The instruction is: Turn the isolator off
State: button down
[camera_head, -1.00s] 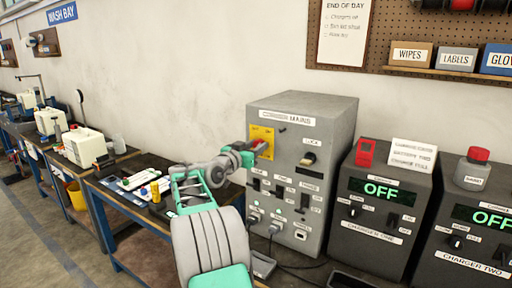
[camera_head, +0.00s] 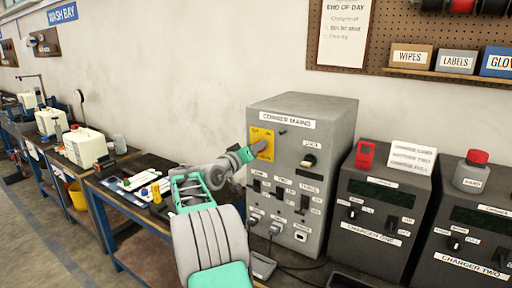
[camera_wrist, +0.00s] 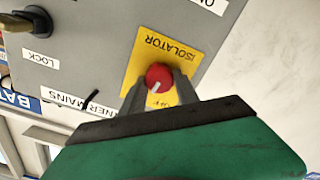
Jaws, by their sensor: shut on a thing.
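The isolator is a red round knob (camera_wrist: 158,76) on a yellow plate (camera_wrist: 135,72) marked ISOLATOR. The plate also shows in the head view (camera_head: 265,132) on the upper left of the grey mains box (camera_head: 330,125). My gripper (camera_wrist: 156,84) is shut on the red knob, one finger on each side; it reaches the plate from the left in the head view (camera_head: 259,147). The knob's white mark points down-left in the wrist view, towards partly hidden lettering that looks like OFF.
A lock knob (camera_head: 308,160) and several switches sit on the same box. Charger one (camera_head: 375,215) and charger two (camera_head: 470,240) stand to the right with dark displays. Cables run below the box. A bench (camera_head: 125,185) with small items lies to the left.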

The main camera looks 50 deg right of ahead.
jog(key=n+p, duration=0.6)
jog(key=n, duration=0.5)
jog(key=shift+w+f, duration=0.1)
jog(key=shift+w, duration=0.05)
dwell(0.3)
jog(key=c, duration=0.9)
grip_release()
jog(key=a+b, duration=0.2)
jog(key=a, duration=0.5)
jog(key=shift+s+a+b, duration=0.3)
jog(key=shift+s+a, duration=0.1)
